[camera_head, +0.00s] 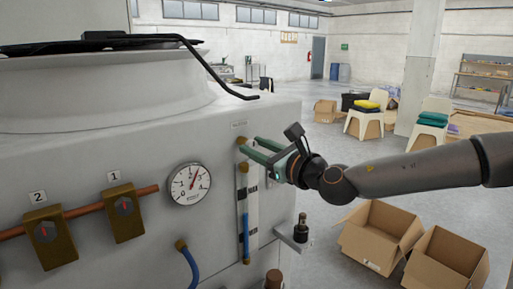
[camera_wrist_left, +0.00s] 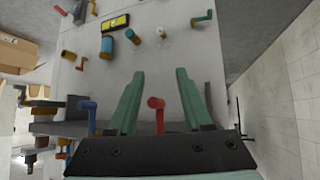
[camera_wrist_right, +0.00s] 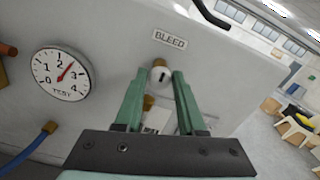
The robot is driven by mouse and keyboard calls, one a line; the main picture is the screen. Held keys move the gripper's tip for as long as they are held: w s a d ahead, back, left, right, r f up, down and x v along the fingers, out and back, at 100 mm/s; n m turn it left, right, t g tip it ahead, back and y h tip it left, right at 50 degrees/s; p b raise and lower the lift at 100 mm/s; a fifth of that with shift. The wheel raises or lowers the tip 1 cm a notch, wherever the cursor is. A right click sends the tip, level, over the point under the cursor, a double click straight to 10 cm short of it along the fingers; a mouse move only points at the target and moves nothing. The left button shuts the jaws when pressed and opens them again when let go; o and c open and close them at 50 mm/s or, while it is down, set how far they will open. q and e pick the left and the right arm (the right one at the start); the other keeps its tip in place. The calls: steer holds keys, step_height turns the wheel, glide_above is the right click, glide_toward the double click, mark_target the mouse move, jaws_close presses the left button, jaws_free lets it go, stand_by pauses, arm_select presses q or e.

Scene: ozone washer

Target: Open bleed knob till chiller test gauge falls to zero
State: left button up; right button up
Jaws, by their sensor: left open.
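The bleed knob (camera_wrist_right: 160,78) is a small pale round knob on the white washer panel, under a BLEED label (camera_wrist_right: 170,40). My right gripper (camera_wrist_right: 159,71) is open, with its green fingertips on either side of the knob; whether they touch it I cannot tell. My left gripper (camera_wrist_left: 160,72) is open and empty, seen only in the left wrist view.
Valves labelled 1 (camera_head: 124,212) and 2 (camera_head: 48,236) sit on a copper pipe left of the gauge. A black bent handle (camera_head: 215,75) juts over the washer top. Open cardboard boxes (camera_head: 378,238) stand on the floor at right.

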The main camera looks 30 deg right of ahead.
jaws_close()
